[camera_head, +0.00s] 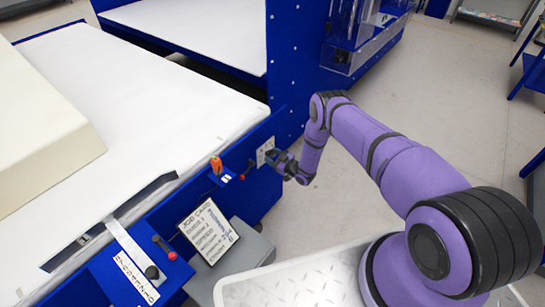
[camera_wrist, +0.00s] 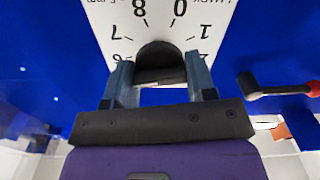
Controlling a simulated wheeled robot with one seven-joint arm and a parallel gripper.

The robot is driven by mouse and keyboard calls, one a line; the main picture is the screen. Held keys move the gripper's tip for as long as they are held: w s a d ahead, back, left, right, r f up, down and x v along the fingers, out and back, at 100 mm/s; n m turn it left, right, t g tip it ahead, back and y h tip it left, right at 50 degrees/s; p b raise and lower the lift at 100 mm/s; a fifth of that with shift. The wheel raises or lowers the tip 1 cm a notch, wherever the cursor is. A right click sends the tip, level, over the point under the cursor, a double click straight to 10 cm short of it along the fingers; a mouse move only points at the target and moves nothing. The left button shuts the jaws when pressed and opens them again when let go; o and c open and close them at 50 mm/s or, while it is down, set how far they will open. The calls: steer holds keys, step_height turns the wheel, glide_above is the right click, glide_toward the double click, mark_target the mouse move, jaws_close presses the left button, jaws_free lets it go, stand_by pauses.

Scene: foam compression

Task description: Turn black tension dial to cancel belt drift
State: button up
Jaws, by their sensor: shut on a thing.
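The black tension dial (camera_wrist: 157,55) is in the wrist view, in front of a white scale plate (camera_wrist: 120,25). The plate's numbers appear upside down, with 0 and 8 near the top. My gripper (camera_wrist: 158,78) has one finger on each side of the dial and is shut on it. In the head view my gripper (camera_head: 279,160) is at the small white plate (camera_head: 264,151) on the blue machine side. The dial itself is largely hidden there by the gripper. Which number the dial points to cannot be told.
A red-tipped black lever (camera_wrist: 280,88) is beside the plate in the wrist view. An orange object (camera_head: 216,165) sits on a blue ledge in the head view. A job card (camera_head: 208,231) is below. A cream foam block (camera_head: 45,135) lies on the white belt (camera_head: 150,90).

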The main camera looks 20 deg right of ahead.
steer(key=shift+n, duration=0.3)
steer(key=n, duration=0.3)
steer(key=shift+n, duration=0.4)
steer(key=n, duration=0.3)
steer(key=shift+s+a+f+n, duration=0.1)
steer(key=shift+n, duration=0.2)
steer(key=n, duration=0.4)
steer(key=shift+n, duration=1.9)
steer(key=o, duration=0.9)
steer(key=shift+o, duration=0.2)
